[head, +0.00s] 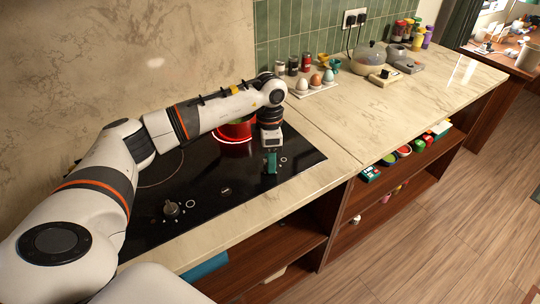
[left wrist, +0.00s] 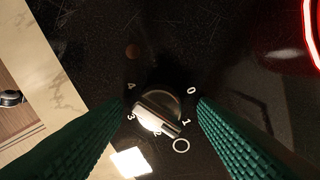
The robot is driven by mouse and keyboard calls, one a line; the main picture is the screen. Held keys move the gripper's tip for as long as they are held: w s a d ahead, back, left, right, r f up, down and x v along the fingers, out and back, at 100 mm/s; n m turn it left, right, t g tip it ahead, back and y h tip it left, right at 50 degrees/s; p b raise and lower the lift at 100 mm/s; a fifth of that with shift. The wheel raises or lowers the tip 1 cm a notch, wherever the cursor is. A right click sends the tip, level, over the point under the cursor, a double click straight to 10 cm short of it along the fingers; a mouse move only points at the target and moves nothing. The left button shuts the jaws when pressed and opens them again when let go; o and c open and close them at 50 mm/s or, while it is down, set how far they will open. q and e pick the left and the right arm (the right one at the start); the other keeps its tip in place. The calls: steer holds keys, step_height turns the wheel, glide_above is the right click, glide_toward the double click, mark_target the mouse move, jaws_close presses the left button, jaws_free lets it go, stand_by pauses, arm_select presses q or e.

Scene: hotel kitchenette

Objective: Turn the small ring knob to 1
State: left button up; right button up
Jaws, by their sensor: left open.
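A round metal knob (left wrist: 160,108) with a raised bar grip is in the middle of the left wrist view. Printed digits 0 to 4 curve around it, and a small ring mark (left wrist: 181,145) is beside it. The bar lies slantwise, its lower right end between 1 and 2; I cannot tell which end is the pointer. My left gripper (head: 270,161) is above the cooktop's right front part, pointing down. Its green fingers are open on either side of the knob, with visible gaps. In the head view the gripper hides this knob. My right gripper is in neither view.
A second knob (head: 172,209) is at the front left of the black cooktop (head: 225,192). Eggs in a holder (head: 316,87) and jars are on the counter behind right.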

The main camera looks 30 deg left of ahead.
arm_select(q)
step_height(320, 180, up, 12)
steer(key=b, duration=0.2)
steer(key=shift+w+a, duration=0.3)
steer(key=shift+w, duration=0.05)
steer(key=shift+f, duration=0.15)
